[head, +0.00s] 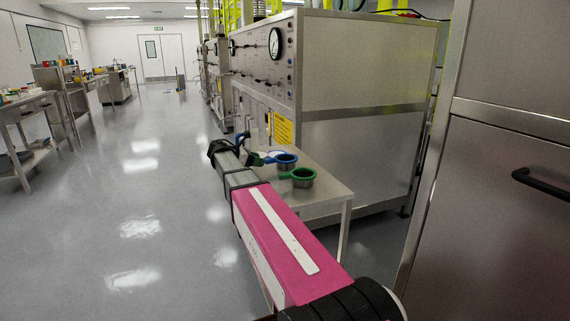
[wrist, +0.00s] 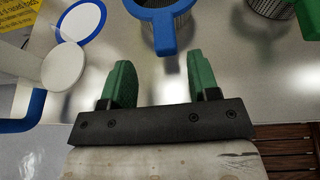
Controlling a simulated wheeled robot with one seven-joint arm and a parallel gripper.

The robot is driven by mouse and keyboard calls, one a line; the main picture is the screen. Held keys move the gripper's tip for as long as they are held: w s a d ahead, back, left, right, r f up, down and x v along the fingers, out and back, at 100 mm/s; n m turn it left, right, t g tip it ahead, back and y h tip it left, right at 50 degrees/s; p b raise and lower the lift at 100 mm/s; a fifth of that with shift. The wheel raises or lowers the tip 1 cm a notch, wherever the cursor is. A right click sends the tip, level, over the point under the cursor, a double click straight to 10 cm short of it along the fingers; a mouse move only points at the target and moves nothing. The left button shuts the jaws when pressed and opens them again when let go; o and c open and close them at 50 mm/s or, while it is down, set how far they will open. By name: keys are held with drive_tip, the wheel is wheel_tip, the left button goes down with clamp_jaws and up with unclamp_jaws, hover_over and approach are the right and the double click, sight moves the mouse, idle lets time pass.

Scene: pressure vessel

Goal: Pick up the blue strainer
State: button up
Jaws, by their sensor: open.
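The blue strainer (head: 286,160) sits on a small metal table, with its blue handle toward my gripper (head: 256,159). In the wrist view the strainer's blue handle (wrist: 164,38) points down from the top middle, and part of its mesh bowl shows at the top edge. My gripper (wrist: 160,82) has its two green fingers apart and nothing between them. The handle's end lies just beyond the fingertips, in line with the gap. I cannot tell the height between the fingers and the handle.
A green strainer (head: 303,178) sits right beside the blue one; it also shows in the wrist view (wrist: 302,18). A white disc with a blue rim (wrist: 80,22) and a white round piece (wrist: 64,66) are at left. The metal table (head: 325,190) adjoins a large steel cabinet (head: 365,150).

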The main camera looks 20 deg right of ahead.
sight(268, 159)
drive_tip(key=x, duration=0.4)
drive_tip(key=shift+s+d+r, duration=0.15)
drive_tip(key=shift+s+r, duration=0.15)
drive_tip(key=shift+s, duration=0.05)
drive_tip(key=shift+d+f, duration=0.25)
drive_tip(key=shift+d, duration=0.25)
drive_tip(key=c, duration=1)
